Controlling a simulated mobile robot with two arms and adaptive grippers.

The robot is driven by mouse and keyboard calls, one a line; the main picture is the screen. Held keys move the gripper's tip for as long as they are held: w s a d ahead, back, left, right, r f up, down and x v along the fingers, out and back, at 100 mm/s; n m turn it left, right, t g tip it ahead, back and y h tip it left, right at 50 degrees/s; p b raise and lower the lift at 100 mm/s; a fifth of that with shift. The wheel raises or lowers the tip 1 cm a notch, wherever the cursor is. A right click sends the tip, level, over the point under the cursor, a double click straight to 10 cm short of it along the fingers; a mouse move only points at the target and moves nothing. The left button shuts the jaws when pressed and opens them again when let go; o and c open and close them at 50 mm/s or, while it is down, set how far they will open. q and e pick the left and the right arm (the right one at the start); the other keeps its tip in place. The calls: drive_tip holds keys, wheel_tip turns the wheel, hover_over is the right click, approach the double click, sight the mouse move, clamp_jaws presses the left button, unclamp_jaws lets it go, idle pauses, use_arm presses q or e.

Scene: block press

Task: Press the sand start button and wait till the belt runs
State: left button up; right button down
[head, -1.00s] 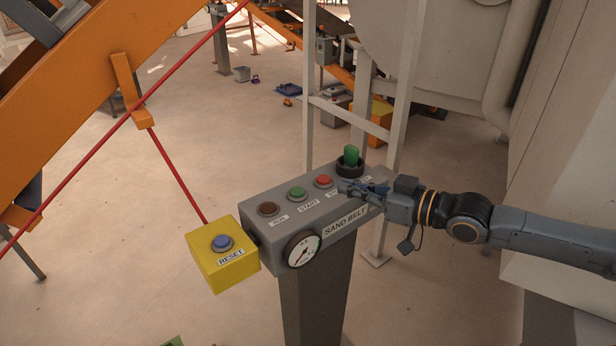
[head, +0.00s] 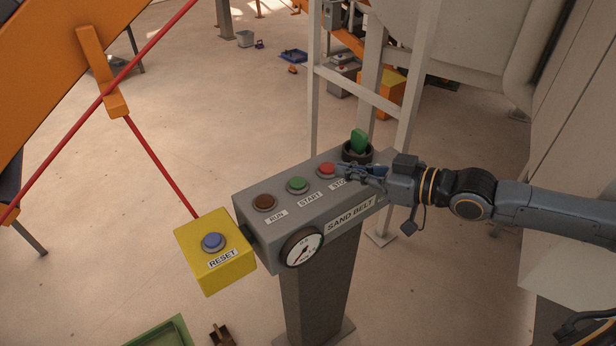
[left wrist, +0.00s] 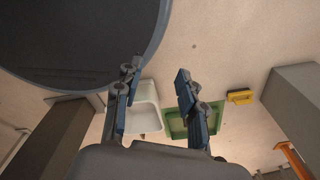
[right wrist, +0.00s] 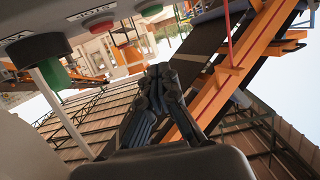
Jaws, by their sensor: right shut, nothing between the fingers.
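The SAND BELT panel (head: 310,228) stands on a grey post. Its green START button (head: 298,185) is uncovered, between the brown RUN lamp (head: 264,203), which looks unlit, and the red STOP button (head: 326,170). My right gripper (head: 342,170) is shut and empty, its tips near the right edge of STOP, to the right of START. I cannot tell whether it touches anything. In the right wrist view, its closed fingers (right wrist: 158,76) lie below the red and green buttons (right wrist: 150,8). My left gripper (left wrist: 155,76) is open and empty in the left wrist view.
A green selector knob (head: 359,141) stands up behind my right gripper. A yellow box with a blue RESET button (head: 213,242) adjoins the panel's left end. A red cord (head: 160,168) hangs to it. White frame posts (head: 370,90) stand behind the panel.

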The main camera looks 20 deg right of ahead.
drive_tip(key=x, duration=0.3)
drive_tip(key=shift+a+r+p, duration=0.15)
drive_tip(key=shift+r+p, duration=0.1)
drive_tip(key=shift+p, duration=0.1)
drive_tip(key=p, duration=0.2)
hover_over(308, 191)
drive_tip(key=shift+w+a+f, duration=0.15)
drive_tip(key=shift+w+f, duration=0.05)
drive_tip(key=shift+f, duration=0.55)
wheel_tip(308, 191, down, 3)
drive_tip(key=shift+s+f, duration=0.1)
drive_tip(key=shift+s, duration=0.05)
drive_tip(key=shift+f, duration=0.55)
use_arm(q)
drive_tip(key=r, duration=0.1)
drive_tip(key=w+r, duration=0.1)
drive_tip(key=r, duration=0.1)
drive_tip(key=shift+w+d+r, duration=0.1)
drive_tip(key=shift+w+d, duration=0.25)
drive_tip(key=shift+d, duration=0.05)
drive_tip(key=shift+w+a, duration=0.1)
